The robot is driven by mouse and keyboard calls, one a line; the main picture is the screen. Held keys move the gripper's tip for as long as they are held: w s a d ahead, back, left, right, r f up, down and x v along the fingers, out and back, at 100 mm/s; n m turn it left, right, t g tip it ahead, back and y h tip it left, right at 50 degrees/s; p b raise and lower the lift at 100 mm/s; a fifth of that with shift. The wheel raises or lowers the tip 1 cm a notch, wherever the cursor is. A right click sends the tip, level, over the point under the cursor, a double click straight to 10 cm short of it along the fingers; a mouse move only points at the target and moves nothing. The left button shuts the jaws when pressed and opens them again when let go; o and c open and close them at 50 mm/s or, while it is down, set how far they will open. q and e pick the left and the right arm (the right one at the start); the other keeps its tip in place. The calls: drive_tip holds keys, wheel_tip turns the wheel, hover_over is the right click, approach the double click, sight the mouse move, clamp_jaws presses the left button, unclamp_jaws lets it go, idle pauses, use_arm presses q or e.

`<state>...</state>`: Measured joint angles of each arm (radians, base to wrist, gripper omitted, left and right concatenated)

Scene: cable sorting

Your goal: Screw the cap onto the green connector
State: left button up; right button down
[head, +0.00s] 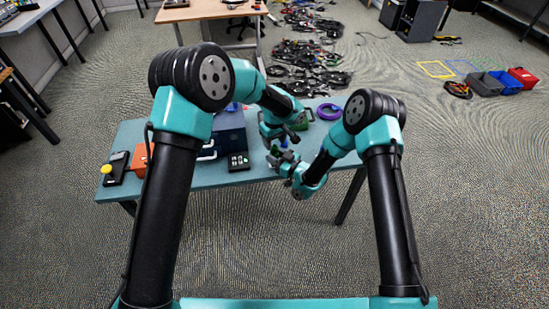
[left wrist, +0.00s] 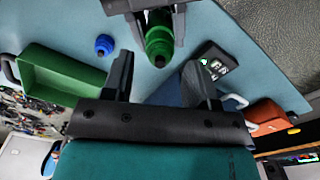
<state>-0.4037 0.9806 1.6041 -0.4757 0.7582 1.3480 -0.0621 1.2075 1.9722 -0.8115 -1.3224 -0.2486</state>
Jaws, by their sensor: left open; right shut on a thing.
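The green connector (left wrist: 158,40) is held between the dark fingers of my right gripper (left wrist: 151,8) at the top of the left wrist view. Its narrower end points toward my left gripper (left wrist: 158,72), whose fingers are spread open and empty just below it. A blue ribbed piece (left wrist: 104,44) stands apart on the table to the left; I cannot tell if it is the cap. In the head view my left gripper (head: 271,138) and right gripper (head: 280,158) are close together over the table's front edge. The arms hide most of the connector there.
The teal table (head: 215,177) carries a blue toolbox (head: 229,133), a black button box (head: 238,161), an orange box (head: 139,160) and a purple coil (head: 329,111). An open green bin (left wrist: 62,76) lies left in the left wrist view.

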sight(274, 145)
use_arm(q)
drive_tip(key=shift+f, duration=1.8)
drive_tip(key=shift+c, duration=0.4)
drive_tip(key=c, duration=0.8)
drive_tip(key=m, duration=0.6)
drive_tip(key=shift+c, duration=0.2)
drive_tip(key=m, duration=1.6)
drive_tip(key=o, duration=1.1)
